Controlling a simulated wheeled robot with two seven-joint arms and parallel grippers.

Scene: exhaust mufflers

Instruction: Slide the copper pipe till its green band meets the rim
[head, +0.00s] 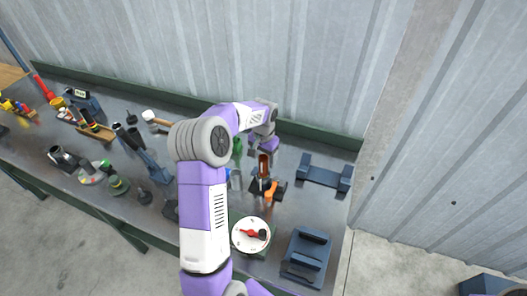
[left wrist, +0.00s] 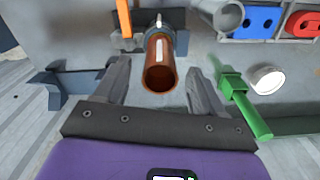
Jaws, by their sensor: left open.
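The copper pipe (head: 263,166) stands out of a dark holder on the bench, just below my left gripper (head: 263,143) in the head view. In the left wrist view the copper pipe (left wrist: 160,77) points its open end at the camera, with a pale mark along its upper side. My left gripper (left wrist: 160,82) is open, one finger on each side of the pipe, with visible gaps. The pipe's far end goes into a grey-blue collar (left wrist: 166,42). I cannot make out a green band or the rim it meets. My right gripper is not in view.
A green tool-like part (left wrist: 245,100) lies right of the pipe in the left wrist view. A dark blue cradle (head: 325,177) stands on the bench's right, a dial (head: 250,234) and a blue stand (head: 305,257) nearer. Several tools crowd the left.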

